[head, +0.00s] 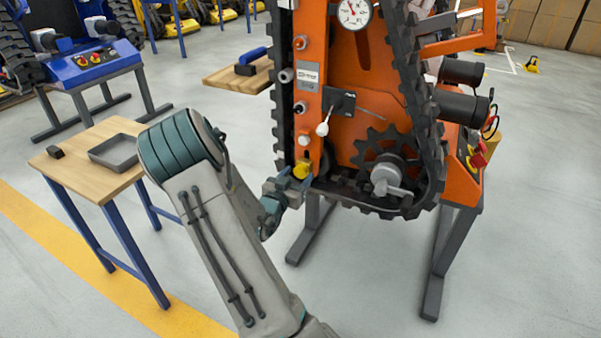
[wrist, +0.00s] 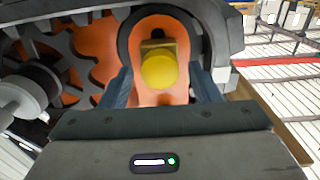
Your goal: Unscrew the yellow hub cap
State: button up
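The yellow hub cap (wrist: 158,72) is a round knob with a squared brass-coloured part behind it, in the middle of the wrist view. It sits on an orange arm plate inside a black wheel ring. In the head view the cap (head: 302,171) shows small at the lower left of the orange tracked carrier (head: 345,130). My gripper (wrist: 163,78) is open, with one dark finger on each side of the cap and visible gaps between. In the head view my gripper (head: 290,187) is right at the cap, partly covering it. Contact is not visible.
A black track (head: 428,120) and toothed sprocket (head: 375,150) lie close to the right of the cap in the head view. A grey handle (head: 388,180) projects there. A wooden table with a grey tray (head: 116,152) stands to the left. The floor between is clear.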

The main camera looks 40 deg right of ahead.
jog(key=c, duration=0.7)
jog(key=shift+r+n+p, duration=0.25)
jog(key=shift+n+p, duration=0.55)
jog(key=shift+p, duration=0.05)
jog(key=n+p, duration=0.3)
jog(key=n, duration=0.1)
jog(key=shift+n, duration=0.3)
jog(key=n+p, duration=0.1)
jog(key=n, duration=0.1)
jog(key=shift+n+p, duration=0.3)
jog(key=shift+p, duration=0.1)
jog(key=shift+f+n, duration=0.25)
jog(key=shift+n, duration=0.25)
